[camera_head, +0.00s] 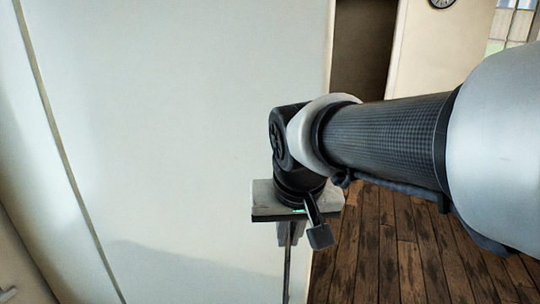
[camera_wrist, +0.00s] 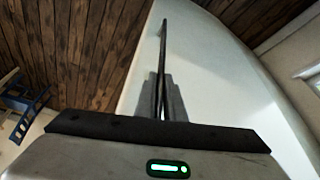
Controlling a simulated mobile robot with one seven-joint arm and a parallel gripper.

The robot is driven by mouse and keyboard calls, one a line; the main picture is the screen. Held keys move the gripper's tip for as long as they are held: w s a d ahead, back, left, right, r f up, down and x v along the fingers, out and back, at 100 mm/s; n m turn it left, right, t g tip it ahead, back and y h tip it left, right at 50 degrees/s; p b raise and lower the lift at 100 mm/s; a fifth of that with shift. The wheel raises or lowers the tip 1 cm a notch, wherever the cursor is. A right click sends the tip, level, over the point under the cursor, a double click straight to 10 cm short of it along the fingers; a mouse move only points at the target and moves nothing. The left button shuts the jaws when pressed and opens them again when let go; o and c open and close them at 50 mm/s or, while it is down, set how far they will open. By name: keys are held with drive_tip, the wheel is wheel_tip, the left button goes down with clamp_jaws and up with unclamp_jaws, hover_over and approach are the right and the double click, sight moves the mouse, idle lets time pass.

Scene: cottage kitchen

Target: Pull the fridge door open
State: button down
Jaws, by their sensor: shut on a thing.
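The fridge door (camera_head: 180,130) is a large, smooth, pale panel that fills the left and middle of the head view. It also shows as a pale surface in the wrist view (camera_wrist: 215,75). Its handle (camera_head: 287,270) is a thin dark upright bar near the door's right edge. In the wrist view the handle (camera_wrist: 164,40) runs up from between the fingers. My gripper (camera_head: 289,236) is shut on the handle, and its fingers (camera_wrist: 161,98) lie on both sides of the bar. My wrist hides the upper part of the handle in the head view. I cannot tell how far the door stands open.
A dark seam (camera_head: 62,150) runs along the panel's left side. Bare wooden floor (camera_head: 400,245) lies right of the door. A doorway (camera_head: 362,50) and a wall clock (camera_head: 441,3) are behind. A blue chair (camera_wrist: 24,118) stands at the wrist view's left.

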drive_tip(key=shift+s+a, duration=0.15)
drive_tip(key=shift+s, duration=0.15)
drive_tip(key=c, duration=1.8)
unclamp_jaws()
drive_tip(key=shift+c, duration=0.2)
